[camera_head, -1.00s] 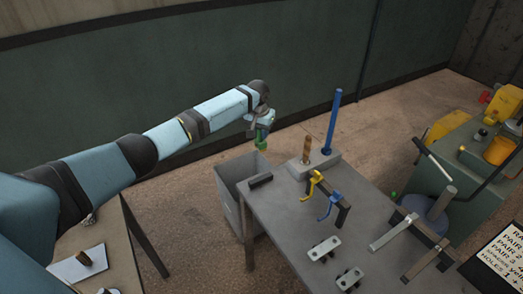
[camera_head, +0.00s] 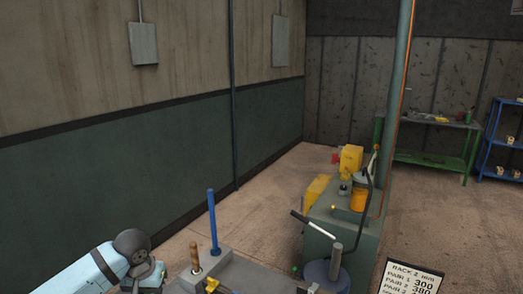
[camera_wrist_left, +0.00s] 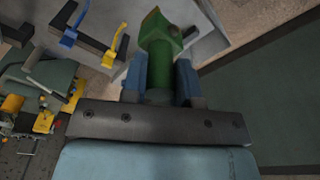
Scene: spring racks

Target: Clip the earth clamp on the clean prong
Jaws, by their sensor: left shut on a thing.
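The green earth clamp (camera_wrist_left: 160,45) is between the fingers of my left gripper (camera_wrist_left: 162,80), which is shut on it. In the head view only the top of my left gripper's wrist shows at the bottom edge; the clamp is hidden there. Two upright prongs stand on a grey block (camera_head: 222,260) right of my left arm: a shorter brown, rough-looking prong (camera_head: 195,257) and a taller blue prong (camera_head: 213,222). The clamp is not seen touching either prong. My right gripper is not in view.
A text board (camera_head: 412,280) is at bottom right.

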